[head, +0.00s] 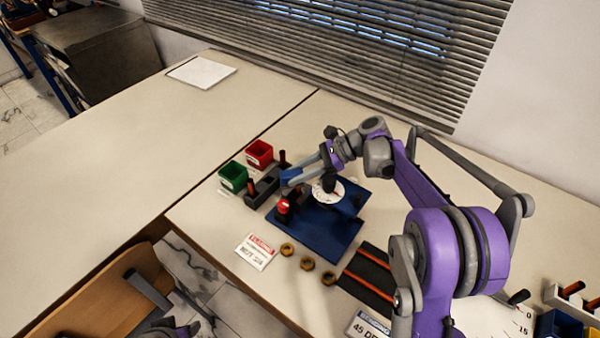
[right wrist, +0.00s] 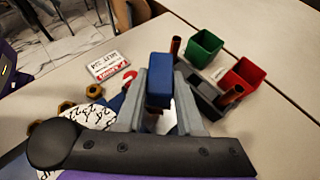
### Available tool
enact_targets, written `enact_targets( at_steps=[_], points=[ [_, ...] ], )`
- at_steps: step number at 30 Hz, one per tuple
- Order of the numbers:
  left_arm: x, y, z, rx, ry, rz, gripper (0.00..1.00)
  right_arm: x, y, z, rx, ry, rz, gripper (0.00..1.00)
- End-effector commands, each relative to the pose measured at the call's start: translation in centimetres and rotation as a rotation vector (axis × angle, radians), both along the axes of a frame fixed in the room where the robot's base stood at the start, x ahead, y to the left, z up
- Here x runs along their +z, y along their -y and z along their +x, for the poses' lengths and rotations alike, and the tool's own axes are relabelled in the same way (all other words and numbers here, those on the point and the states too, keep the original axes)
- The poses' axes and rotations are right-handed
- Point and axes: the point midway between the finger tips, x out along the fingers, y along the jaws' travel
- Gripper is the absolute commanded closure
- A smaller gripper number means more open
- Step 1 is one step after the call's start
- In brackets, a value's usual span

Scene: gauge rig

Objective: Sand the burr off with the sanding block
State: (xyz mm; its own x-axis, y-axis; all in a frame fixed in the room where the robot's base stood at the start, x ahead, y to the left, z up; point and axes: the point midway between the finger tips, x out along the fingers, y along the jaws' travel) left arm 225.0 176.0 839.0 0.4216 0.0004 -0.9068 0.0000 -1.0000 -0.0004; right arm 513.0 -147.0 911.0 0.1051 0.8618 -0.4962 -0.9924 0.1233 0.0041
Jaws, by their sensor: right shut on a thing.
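My right gripper (head: 292,180) reaches in from the right over the blue gauge rig (head: 322,238). It is shut on a blue block, likely the sanding block, which shows clearly between the fingers in the right wrist view (right wrist: 159,82). In the head view the block is near the dark holder (head: 264,187) and above a red-topped part (head: 283,207); I cannot tell whether it touches anything. I cannot make out the burr.
A green bin (head: 233,177) and a red bin (head: 259,154) stand behind the holder. A printed card (head: 256,251) and brass nuts (head: 307,263) lie in front of the rig. A dark tray with orange strips (head: 368,277) is to the right. The left table is mostly clear.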

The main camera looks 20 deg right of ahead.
Motion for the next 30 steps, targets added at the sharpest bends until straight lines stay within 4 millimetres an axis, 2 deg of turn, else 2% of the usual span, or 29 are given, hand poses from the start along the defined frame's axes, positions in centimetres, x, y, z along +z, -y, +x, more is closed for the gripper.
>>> enact_targets(
  at_steps=[7,24,30],
  points=[
    [0.0,0.0,0.0,0.0,0.0,0.0,0.5,-0.3,0.2,-0.1,0.002,-0.002,-0.005,1.0],
    [-0.1,0.0,0.0,0.0,0.0,0.0,0.5,-0.3,3.1,-0.4,-0.001,-0.001,-0.006,1.0],
    [-0.1,0.0,0.0,0.0,0.0,0.0,0.5,-0.3,3.4,-0.4,-0.001,-0.001,-0.006,1.0]
  ],
)
